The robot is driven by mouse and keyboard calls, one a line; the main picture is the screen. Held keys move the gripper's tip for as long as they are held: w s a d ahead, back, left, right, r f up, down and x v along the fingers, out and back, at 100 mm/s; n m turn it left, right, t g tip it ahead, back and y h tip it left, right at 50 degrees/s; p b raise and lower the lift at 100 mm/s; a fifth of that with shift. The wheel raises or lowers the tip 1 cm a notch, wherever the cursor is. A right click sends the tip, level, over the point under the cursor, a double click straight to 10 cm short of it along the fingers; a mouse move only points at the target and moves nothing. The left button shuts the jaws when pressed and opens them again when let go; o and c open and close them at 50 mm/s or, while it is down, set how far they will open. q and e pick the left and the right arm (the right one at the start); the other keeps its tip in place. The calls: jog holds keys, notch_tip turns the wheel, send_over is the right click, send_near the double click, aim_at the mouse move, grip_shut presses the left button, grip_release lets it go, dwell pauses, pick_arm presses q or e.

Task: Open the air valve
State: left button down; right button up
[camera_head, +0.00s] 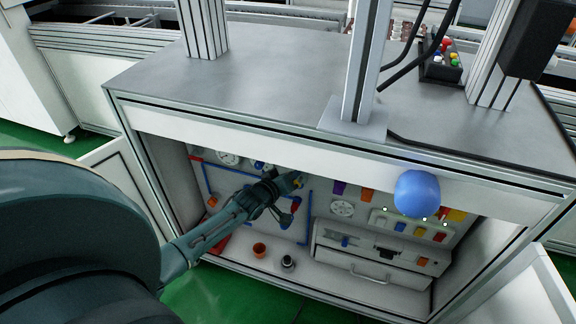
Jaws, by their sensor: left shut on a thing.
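Inside the open cabinet under the bench, a panel carries blue air pipes (206,182), a round gauge (228,158) and several small valve fittings. My left arm reaches in from the left. Its gripper (291,184) is at the right part of the piping, shut on a small yellow part (298,181) that looks like the air valve's handle. The fingers hide most of it, so its turn angle cannot be told. A red-and-blue fitting (294,204) sits just below the gripper. My right gripper is not in view.
An orange cup (259,250) and a small dark round item (288,262) stand on the cabinet floor. To the right are a drawer unit (370,268), another gauge (343,209) and colored switches. A blue rounded object (416,194) shows before the bench's front edge.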

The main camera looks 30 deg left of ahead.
pick_arm(q)
jog(key=shift+w+d+r+m+g+y+p, duration=0.1)
jog(key=shift+d+r+m+g+y+p, duration=0.35)
jog(key=shift+m+p, duration=0.65)
jog(key=shift+d+m+y+p, duration=0.3)
jog(key=shift+m+y+p, duration=0.05)
jog(key=shift+m+y, duration=0.1)
jog(key=shift+w+d+m+y, duration=0.1)
jog(key=shift+d+m+y, duration=0.1)
jog(key=shift+m+y, duration=0.25)
jog(key=shift+d+m+y, duration=0.25)
jog(key=shift+m, duration=0.25)
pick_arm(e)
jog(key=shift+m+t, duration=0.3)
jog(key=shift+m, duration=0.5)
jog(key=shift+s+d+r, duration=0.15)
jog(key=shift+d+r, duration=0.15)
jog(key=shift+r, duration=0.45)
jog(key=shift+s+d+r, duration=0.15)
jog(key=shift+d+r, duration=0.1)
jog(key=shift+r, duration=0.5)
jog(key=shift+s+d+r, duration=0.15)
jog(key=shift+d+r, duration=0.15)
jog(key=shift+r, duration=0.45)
pick_arm(q)
jog(key=shift+w, duration=0.1)
